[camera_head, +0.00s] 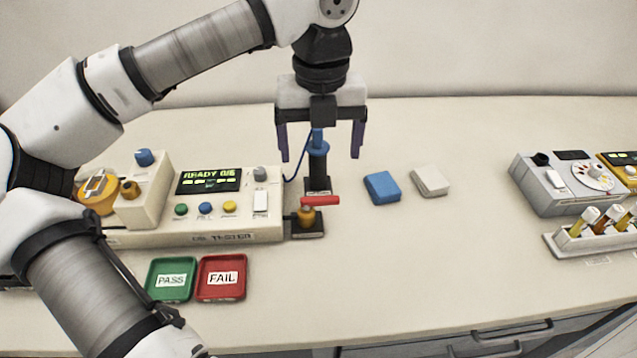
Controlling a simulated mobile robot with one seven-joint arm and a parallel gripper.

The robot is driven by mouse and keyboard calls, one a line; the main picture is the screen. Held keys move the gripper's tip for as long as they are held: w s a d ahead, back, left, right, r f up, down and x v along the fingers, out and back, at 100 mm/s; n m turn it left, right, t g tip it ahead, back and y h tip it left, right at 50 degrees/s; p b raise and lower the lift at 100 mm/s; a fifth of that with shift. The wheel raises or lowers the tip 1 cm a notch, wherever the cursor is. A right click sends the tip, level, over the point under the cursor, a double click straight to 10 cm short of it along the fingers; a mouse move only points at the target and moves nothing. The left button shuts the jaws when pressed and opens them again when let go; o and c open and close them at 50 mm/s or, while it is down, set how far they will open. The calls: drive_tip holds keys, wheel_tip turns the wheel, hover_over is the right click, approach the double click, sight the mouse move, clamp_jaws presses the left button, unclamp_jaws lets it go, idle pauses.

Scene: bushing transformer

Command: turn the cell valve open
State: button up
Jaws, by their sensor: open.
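The cell valve (307,216) is a small brass body on a dark base at the right end of the tester. Its red lever handle (321,201) points to the right. My gripper (319,155) is open and empty, pointing down above and behind the valve. Its two dark purple fingers stand on either side of a blue-topped black post (318,170) that rises behind the valve. I cannot tell how far the fingers are from the post in depth. The fingers are apart from the red handle.
The tester (200,235) with a lit display stands left of the valve, partly behind my arm. A green PASS tray (172,296) and a red FAIL tray (220,296) lie in front. Blue (382,187) and white (430,180) blocks lie right. The table's front right is clear.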

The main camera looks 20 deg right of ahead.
sight(320, 199)
wheel_tip(320, 199, down, 10)
drive_tip(key=shift+f+p, duration=0.2)
drive_tip(key=shift+p, duration=0.65)
drive_tip(key=c, duration=1)
